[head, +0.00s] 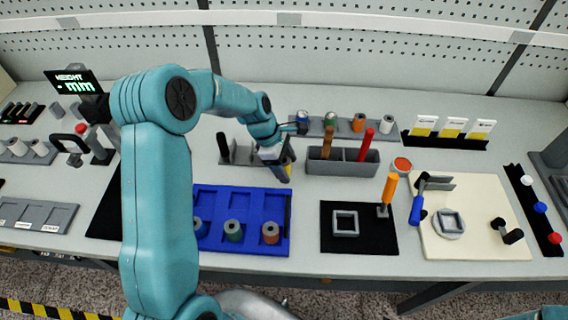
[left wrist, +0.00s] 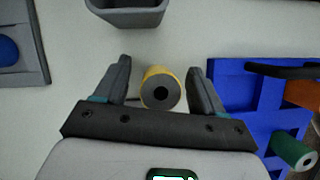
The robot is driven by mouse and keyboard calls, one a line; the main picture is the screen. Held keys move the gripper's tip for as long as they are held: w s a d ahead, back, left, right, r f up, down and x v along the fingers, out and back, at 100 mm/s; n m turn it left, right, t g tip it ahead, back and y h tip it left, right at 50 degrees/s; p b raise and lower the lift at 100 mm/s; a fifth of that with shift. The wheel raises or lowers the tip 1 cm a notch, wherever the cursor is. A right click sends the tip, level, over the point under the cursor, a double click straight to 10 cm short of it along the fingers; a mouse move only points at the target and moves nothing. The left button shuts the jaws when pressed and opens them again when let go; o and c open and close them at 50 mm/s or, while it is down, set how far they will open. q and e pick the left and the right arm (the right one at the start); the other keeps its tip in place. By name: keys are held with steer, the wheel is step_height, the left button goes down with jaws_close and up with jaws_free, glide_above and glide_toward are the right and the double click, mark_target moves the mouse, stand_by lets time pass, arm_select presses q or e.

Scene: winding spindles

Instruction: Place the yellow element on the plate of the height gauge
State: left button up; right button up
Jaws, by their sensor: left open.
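The yellow element (left wrist: 160,88) is a spool with a yellow side and a dark grey end with a hole. In the left wrist view it sits between the two open fingers of my left gripper (left wrist: 160,85), with a gap on each side. In the head view my left gripper (head: 281,170) is low over the table behind the blue tray, and a strip of the yellow element (head: 290,162) shows beside it. The height gauge display (head: 75,80) reads "HEIGHT - mm" at the left. Its plate is not clear to me, partly behind my arm. My right gripper is not in view.
The blue tray (head: 285,200) with several spools lies in front of my left gripper. A grey bin (head: 343,166) with brown and red sticks stands to its right. A rack (head: 345,130) of spools stands behind. A black mat (head: 335,245) with a grey square frame lies front right.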

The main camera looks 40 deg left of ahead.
arm_select(q)
steer(key=shift+d+f, duration=0.15)
steer(key=c, duration=1.2)
steer(key=shift+o, duration=0.2)
